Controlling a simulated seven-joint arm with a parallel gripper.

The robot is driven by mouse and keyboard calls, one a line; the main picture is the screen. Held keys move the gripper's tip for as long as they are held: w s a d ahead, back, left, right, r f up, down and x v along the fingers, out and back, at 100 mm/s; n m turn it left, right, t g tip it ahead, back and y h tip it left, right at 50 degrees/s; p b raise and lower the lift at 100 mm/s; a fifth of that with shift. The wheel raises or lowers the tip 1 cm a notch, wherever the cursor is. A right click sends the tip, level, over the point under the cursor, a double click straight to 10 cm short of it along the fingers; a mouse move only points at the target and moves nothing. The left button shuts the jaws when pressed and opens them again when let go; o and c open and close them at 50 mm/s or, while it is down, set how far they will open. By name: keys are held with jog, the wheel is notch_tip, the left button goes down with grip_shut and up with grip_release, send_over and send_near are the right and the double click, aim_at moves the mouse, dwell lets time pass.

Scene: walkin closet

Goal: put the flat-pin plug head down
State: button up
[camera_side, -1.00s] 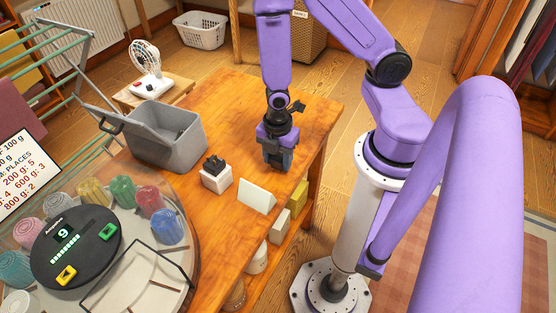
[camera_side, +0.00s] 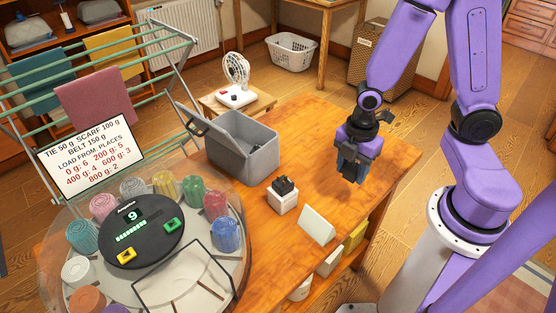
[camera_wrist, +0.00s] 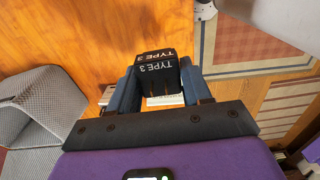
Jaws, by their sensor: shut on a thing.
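My gripper (camera_side: 350,174) hangs over the right part of the wooden table, its fingers pointing down. In the wrist view my gripper (camera_wrist: 160,86) is shut on a black block marked "TYPE 3" on two faces, which I take to be the plug head (camera_wrist: 155,70). Its pins cannot be made out. In the side view the fingers hide most of it, and I cannot tell whether it touches the table. A white block with a black piece on top (camera_side: 283,198) stands on the table, left of my gripper.
A white folded card (camera_side: 316,225) stands near the table's front edge. An open grey bin (camera_side: 246,150) is at the back left. A round carousel with coloured rolls (camera_side: 228,262) fills the front left. Bare wood (camera_side: 310,130) lies behind my gripper.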

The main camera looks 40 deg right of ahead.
notch_tip(320, 180, up, 6)
jog(key=shift+w+r, duration=0.1)
jog(key=w+a+m, duration=0.1)
jog(key=w+a, duration=0.3)
jog(key=w, duration=0.5)
jog(key=w+a+m, duration=0.1)
jog(key=w+a, duration=0.2)
jog(key=w, duration=0.6)
jog(key=m, duration=0.2)
send_over(241, 146)
jog(key=s+a, duration=0.4)
notch_tip(241, 146, down, 11)
jog(key=shift+w+d+f, duration=0.1)
jog(key=shift+w+f, duration=0.05)
jog(key=shift+f, duration=2.05)
jog(key=o, duration=1)
jog(key=shift+f, duration=0.15)
jog(key=shift+o, duration=0.2)
